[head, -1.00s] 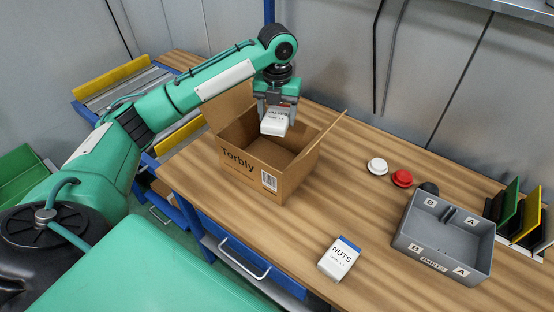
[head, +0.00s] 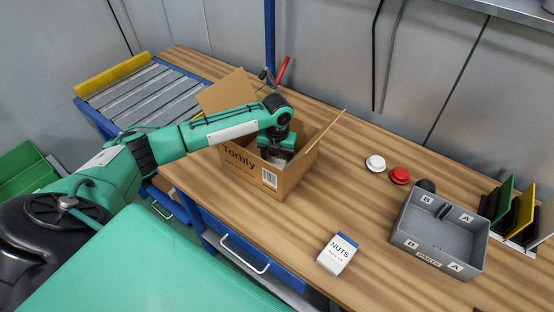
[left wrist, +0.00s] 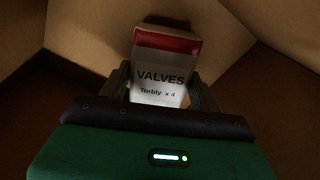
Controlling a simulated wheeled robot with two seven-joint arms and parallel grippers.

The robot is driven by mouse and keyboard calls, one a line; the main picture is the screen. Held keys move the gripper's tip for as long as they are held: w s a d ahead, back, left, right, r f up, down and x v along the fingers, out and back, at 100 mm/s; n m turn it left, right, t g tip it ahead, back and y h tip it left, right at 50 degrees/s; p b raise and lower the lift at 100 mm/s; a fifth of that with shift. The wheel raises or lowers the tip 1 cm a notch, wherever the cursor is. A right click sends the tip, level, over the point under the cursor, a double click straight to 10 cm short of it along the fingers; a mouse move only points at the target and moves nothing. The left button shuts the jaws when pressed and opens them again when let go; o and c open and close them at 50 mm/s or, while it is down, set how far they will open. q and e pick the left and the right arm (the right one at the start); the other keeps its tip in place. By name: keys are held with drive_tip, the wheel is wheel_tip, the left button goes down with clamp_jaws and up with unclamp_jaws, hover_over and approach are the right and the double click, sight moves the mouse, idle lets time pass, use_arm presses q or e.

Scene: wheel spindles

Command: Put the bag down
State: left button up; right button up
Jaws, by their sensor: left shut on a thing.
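The bag (left wrist: 162,75) is white with a red top band and reads "VALVES Torbly x 4". It sits between the fingers of my left gripper (left wrist: 160,92), which is shut on it. In the head view my left gripper (head: 276,156) is down inside the open cardboard box (head: 240,172) marked "Torbly". The box walls and the gripper hide most of the bag there. I cannot tell whether the bag touches the box floor. My right gripper is not in view.
A second bag marked "NUTS" (head: 338,254) lies on the wooden table (head: 290,235). A grey divided tray (head: 436,235), a white button (head: 376,163) and a red button (head: 400,175) are to the right. A red-handled tool (head: 282,70) stands behind the box.

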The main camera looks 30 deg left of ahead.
sight(277, 158)
use_arm(q)
drive_tip(key=shift+f, duration=0.65)
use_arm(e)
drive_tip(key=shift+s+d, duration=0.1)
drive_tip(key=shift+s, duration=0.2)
use_arm(q)
drive_tip(key=o, duration=1)
drive_tip(key=shift+f, duration=0.1)
drive_tip(key=shift+o, duration=0.2)
wheel_tip(277, 158, up, 11)
drive_tip(key=shift+f+b, duration=0.1)
drive_tip(key=shift+b, duration=0.9)
drive_tip(key=shift+r, duration=0.75)
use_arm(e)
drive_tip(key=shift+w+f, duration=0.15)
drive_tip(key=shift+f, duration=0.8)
use_arm(q)
drive_tip(key=shift+r, duration=0.1)
